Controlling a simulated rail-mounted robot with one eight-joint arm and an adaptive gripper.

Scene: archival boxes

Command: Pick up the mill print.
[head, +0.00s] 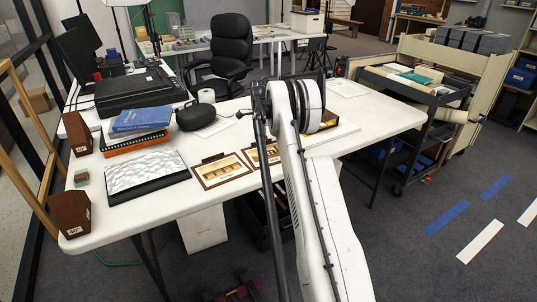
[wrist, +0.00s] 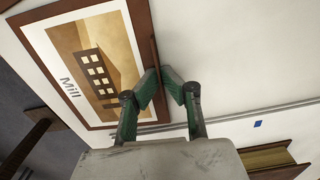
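The mill print (wrist: 92,62) fills the left of the wrist view. It is a tan picture of a dark building with lit windows, lettered "Mill", in a white mat and brown frame. A thin brown strip stands at the frame's right edge. My gripper (wrist: 161,70) has its green fingertips drawn together on this strip, with little gap between them. In the head view two brown-framed pictures lie on the white table (head: 118,221): one in the open (head: 222,170), one partly behind my arm (head: 259,155). Their lettering is too small to read there, and my gripper is hidden behind my arm.
A silver-topped dark slab (head: 147,174), stacked books (head: 140,120) and brown angled blocks (head: 70,214) crowd the table's left. A black rounded case (head: 195,116) lies behind the pictures. A cart (head: 415,85) stands at right. The table's right front is clear.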

